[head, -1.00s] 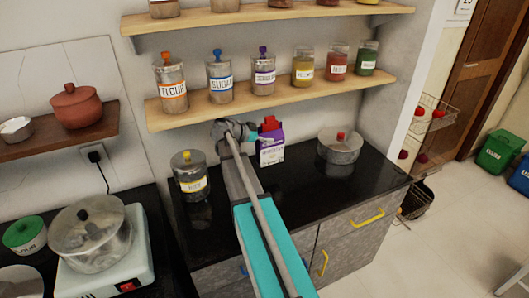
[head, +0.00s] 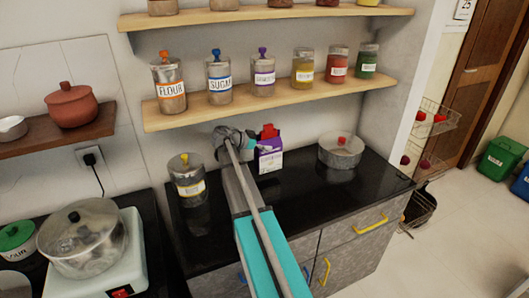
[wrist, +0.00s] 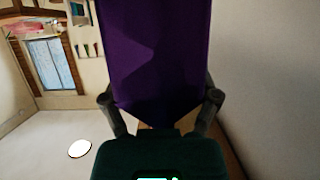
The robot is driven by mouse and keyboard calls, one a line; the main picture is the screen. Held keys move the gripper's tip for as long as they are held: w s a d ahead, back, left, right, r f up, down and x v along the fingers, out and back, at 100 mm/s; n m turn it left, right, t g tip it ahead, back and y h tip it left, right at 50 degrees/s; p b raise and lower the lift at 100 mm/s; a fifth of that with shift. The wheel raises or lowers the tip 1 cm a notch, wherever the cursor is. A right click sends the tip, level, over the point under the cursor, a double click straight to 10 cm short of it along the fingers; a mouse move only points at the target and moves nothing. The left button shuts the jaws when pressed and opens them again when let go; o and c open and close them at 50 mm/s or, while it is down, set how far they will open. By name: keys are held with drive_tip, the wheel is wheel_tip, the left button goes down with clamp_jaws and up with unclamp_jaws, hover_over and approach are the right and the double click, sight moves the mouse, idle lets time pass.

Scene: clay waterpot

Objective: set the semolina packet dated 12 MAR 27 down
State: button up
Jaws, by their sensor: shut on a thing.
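A purple packet with a white lower part (head: 270,158) is at the back of the black counter in the head view, with a red piece at its top. My gripper (head: 247,139) is at its left side, partly hidden by my arm. In the wrist view the purple packet (wrist: 155,55) fills the space between the two fingers (wrist: 160,100), which are shut on it. The packet looks upright and close to the counter top; I cannot tell whether its base touches. No date is readable.
A yellow-knobbed jar (head: 187,180) stands left of my arm, and a metal pot with a red knob (head: 341,150) stands right of the packet. A wooden shelf (head: 290,100) with several jars hangs above.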

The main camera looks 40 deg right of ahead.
drive_tip(key=shift+w+d+f+b, duration=0.1)
drive_tip(key=shift+w+f+b, duration=0.1)
drive_tip(key=shift+f+b, duration=0.8)
drive_tip(key=shift+w+d+f+b, duration=0.1)
drive_tip(key=shift+w+f+b, duration=0.05)
drive_tip(key=shift+f+b, duration=0.85)
drive_tip(key=shift+f, duration=0.15)
drive_tip(key=o, duration=1.2)
drive_tip(key=shift+c, duration=0.2)
drive_tip(key=shift+a+r, duration=0.1)
drive_tip(key=shift+r, duration=0.15)
drive_tip(key=p+v, duration=0.4)
drive_tip(key=v, duration=0.7)
drive_tip(key=shift+a+p, duration=0.35)
drive_tip(key=shift+p, duration=0.05)
drive_tip(key=shift+r, duration=0.15)
